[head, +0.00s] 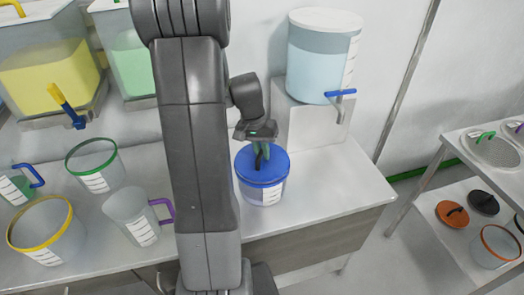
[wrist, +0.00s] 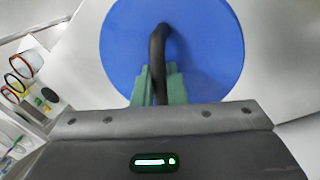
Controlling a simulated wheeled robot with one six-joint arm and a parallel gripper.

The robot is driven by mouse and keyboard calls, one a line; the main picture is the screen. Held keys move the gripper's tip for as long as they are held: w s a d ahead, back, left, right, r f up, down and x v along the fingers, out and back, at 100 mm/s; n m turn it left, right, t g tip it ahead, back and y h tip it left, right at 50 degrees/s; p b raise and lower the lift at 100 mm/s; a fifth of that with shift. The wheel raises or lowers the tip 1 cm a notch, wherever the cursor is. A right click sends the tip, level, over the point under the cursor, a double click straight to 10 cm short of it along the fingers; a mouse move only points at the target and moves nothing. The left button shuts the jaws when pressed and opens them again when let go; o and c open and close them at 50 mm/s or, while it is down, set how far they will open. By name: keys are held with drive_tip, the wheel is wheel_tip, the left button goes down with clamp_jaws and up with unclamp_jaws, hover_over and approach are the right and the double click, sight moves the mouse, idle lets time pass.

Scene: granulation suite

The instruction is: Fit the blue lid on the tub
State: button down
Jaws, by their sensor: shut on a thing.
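The blue lid (head: 276,171) shows in the head view on top of a clear tub (head: 262,194) with white markings, on the bench right of my arm. It looks level and over the tub's mouth; whether it is fully seated I cannot tell. My gripper (head: 260,153) is above the lid, shut on its black handle. In the wrist view, the green fingers of my gripper (wrist: 159,85) close on the dark curved handle (wrist: 157,45) of the blue lid (wrist: 215,50). The tub is hidden beneath the lid in the wrist view.
A large blue-liquid dispenser (head: 318,70) with a blue tap stands behind right on a white stand. Clear jugs and tubs stand left, including a purple-handled jug (head: 132,215) and a yellow-rimmed tub (head: 45,238). A shelf rack (head: 455,160) with lids stands right. The bench right of the tub is clear.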

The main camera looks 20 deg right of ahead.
sight(254, 158)
drive_tip(key=shift+f+b, duration=0.3)
drive_tip(key=shift+f, duration=0.1)
drive_tip(key=c, duration=1.4)
unclamp_jaws()
drive_tip(key=r, duration=0.4)
drive_tip(key=w+a+r, duration=0.1)
drive_tip(key=r, duration=0.4)
drive_tip(key=a+r, duration=0.1)
drive_tip(key=r, duration=0.3)
drive_tip(key=shift+w+a+r+b, duration=0.1)
drive_tip(key=shift+w+r+b, duration=0.2)
drive_tip(key=shift+b, duration=0.05)
drive_tip(key=shift+f, duration=0.15)
drive_tip(key=f, duration=0.4)
drive_tip(key=s+d+f, duration=0.1)
drive_tip(key=f, duration=0.4)
drive_tip(key=d+f, duration=0.1)
drive_tip(key=f, duration=0.3)
drive_tip(key=shift+s+d+f+p, duration=0.1)
drive_tip(key=shift+s+f+p, duration=0.15)
drive_tip(key=shift+s+p, duration=0.1)
drive_tip(key=shift+r, duration=0.3)
drive_tip(key=shift+w, duration=0.1)
